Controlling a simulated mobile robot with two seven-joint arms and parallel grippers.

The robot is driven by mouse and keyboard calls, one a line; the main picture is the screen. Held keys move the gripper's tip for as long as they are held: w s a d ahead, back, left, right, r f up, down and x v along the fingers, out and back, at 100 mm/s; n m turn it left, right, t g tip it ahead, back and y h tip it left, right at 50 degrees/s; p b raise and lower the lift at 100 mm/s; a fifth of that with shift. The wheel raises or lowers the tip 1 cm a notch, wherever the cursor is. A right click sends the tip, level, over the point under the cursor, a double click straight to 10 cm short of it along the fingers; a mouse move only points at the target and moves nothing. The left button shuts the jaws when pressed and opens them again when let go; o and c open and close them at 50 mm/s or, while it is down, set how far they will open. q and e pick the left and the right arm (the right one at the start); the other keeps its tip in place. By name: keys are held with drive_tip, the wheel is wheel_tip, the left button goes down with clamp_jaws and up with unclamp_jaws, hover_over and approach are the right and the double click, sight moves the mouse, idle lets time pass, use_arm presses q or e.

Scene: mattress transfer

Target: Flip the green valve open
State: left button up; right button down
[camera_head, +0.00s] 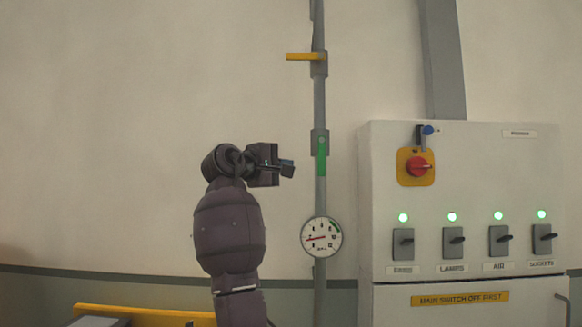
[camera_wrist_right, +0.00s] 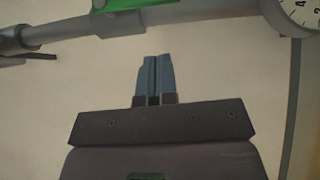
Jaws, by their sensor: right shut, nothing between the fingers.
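The green valve (camera_head: 322,157) is on the grey vertical pipe, its handle hanging down along the pipe. In the right wrist view part of the green handle (camera_wrist_right: 122,4) shows at the top edge, cut off by the frame. My right gripper (camera_head: 288,169) is just left of the handle at about its lower half, pointing right, with a small gap to it in the head view. In the right wrist view its blue-grey fingers (camera_wrist_right: 153,60) are shut together and empty, short of the pipe. My left gripper is in neither view.
A round gauge (camera_head: 321,237) sits on the pipe (camera_head: 319,97) below the green valve. A yellow valve handle (camera_head: 301,57) sticks out left higher up. A switch cabinet (camera_head: 470,200) stands close on the right. The wall left of the pipe is clear.

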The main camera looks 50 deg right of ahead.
drive_tip(key=a+b, duration=0.1)
drive_tip(key=a, duration=0.6)
drive_tip(key=shift+w+a, duration=0.15)
drive_tip(key=shift+a, duration=0.05)
idle(0.3)
